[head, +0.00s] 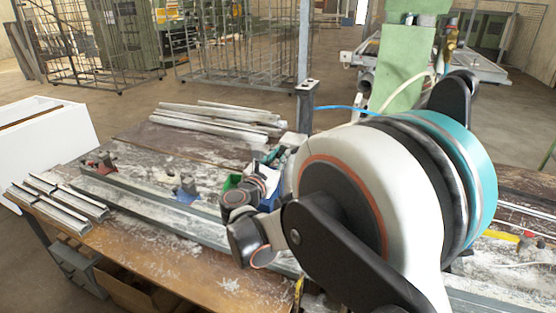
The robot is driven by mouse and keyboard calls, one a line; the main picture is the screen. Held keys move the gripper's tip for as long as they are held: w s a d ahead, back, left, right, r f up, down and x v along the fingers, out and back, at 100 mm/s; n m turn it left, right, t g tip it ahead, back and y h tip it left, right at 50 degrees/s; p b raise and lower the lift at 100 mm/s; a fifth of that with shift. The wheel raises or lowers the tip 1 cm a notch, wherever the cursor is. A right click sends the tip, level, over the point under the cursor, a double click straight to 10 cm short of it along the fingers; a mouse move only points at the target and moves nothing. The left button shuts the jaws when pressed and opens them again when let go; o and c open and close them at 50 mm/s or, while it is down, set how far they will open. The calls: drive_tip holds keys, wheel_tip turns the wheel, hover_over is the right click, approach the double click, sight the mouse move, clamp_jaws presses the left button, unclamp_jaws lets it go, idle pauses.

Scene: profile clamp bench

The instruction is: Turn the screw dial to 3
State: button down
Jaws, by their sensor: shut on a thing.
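My arm reaches from the right over the bench, and its small dark wrist joints come down near the middle of the bench. My gripper lies at or behind these joints; its fingertips and whatever is between them cannot be made out. A green part (231,181) and a blue part (276,192) show right beside the wrist. I cannot make out the screw dial or its numbers; it may be hidden by my wrist. A blue clamp (186,189) and a red clamp (104,166) stand further left along the metal rail (140,198).
Metal profiles (60,204) lie at the bench's left front corner, and long bars (215,118) lie at the back. A grey post (305,104) rises behind my arm. A white box (45,140) stands at the left. The dusty wooden front strip (165,255) is mostly clear.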

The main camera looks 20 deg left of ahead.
drive_tip(key=m+b, duration=0.4)
drive_tip(key=m, duration=0.1)
drive_tip(key=shift+f+m, duration=0.15)
drive_tip(key=shift+m, duration=0.15)
drive_tip(key=m+b, duration=0.2)
drive_tip(key=m, duration=0.3)
drive_tip(key=shift+m+b, duration=0.3)
drive_tip(key=shift+b, duration=0.1)
drive_tip(key=c, duration=1.4)
unclamp_jaws()
drive_tip(key=s, duration=0.8)
drive_tip(key=s+a, duration=0.1)
drive_tip(key=s, duration=0.3)
